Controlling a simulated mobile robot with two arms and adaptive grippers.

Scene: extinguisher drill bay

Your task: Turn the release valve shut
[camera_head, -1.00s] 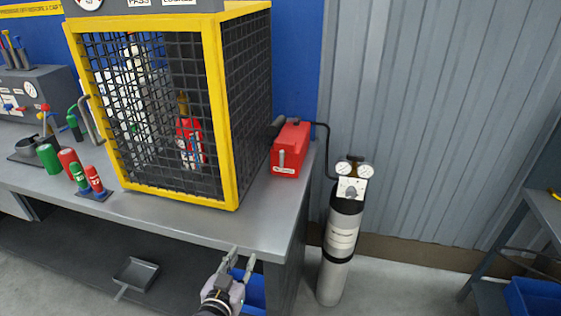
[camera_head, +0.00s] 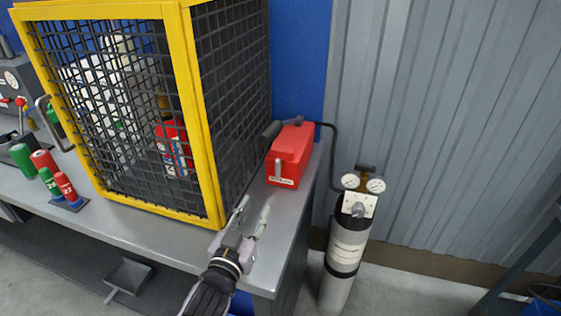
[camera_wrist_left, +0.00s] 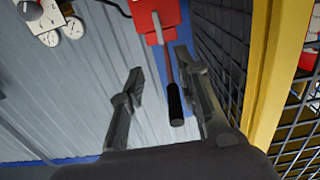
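A red box-shaped unit (camera_head: 291,152) stands at the right end of the bench, beside the cage. A pale grey lever (camera_head: 278,169), perhaps the release valve, hangs upright on its front face. The unit (camera_wrist_left: 155,12) and the lever (camera_wrist_left: 156,28) also show in the left wrist view. A rod with a black grip (camera_head: 270,130) juts from the unit and shows between my fingers in the wrist view (camera_wrist_left: 175,104). My left gripper (camera_head: 254,207) is open and empty, over the bench in front of the unit and apart from it. My right gripper is not in view.
The yellow-framed mesh cage (camera_head: 208,130) stands close left of my left gripper. A grey cylinder (camera_head: 346,250) with two gauges and a knob stands on the floor right of the bench, and a black hose runs from the unit towards it. The bench top (camera_head: 185,240) before the cage is clear.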

